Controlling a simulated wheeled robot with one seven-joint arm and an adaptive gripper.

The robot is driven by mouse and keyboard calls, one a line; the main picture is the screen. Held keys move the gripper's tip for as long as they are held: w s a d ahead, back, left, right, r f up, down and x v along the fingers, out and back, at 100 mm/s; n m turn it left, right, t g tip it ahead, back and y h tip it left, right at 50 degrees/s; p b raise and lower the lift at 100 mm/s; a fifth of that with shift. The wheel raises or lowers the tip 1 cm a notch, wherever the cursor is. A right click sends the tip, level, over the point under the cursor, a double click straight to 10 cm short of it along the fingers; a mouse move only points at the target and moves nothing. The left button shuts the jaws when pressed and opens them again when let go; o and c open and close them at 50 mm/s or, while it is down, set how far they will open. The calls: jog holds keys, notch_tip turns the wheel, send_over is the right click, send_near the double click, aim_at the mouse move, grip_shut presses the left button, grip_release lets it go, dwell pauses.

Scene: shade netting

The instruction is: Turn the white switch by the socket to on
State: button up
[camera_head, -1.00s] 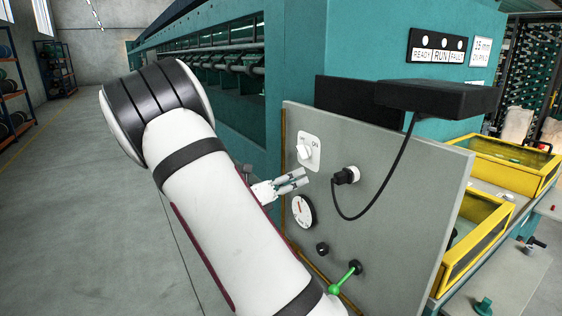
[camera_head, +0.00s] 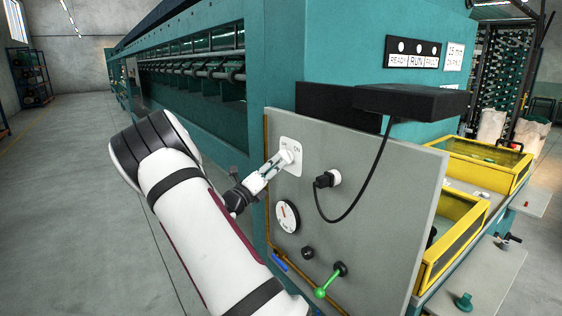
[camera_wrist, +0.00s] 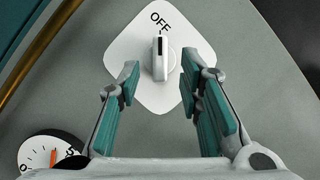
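The white switch has a white knob on a white plate (camera_head: 296,171) on the grey panel. In the wrist view my gripper (camera_wrist: 158,76) is open, with one finger on each side of the knob and visible gaps between. The socket (camera_head: 334,177), with a black plug in it, is to the right of the switch.
A dial (camera_head: 286,216) sits below the switch, with a black knob (camera_head: 308,252) and a green-handled lever (camera_head: 328,284) lower down. A black cable (camera_head: 364,180) loops from the plug up to a black box (camera_head: 412,101). Yellow bins (camera_head: 480,165) stand at right.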

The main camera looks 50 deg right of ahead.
aim_at(286, 157)
jog(key=shift+x, duration=1.65)
grip_shut()
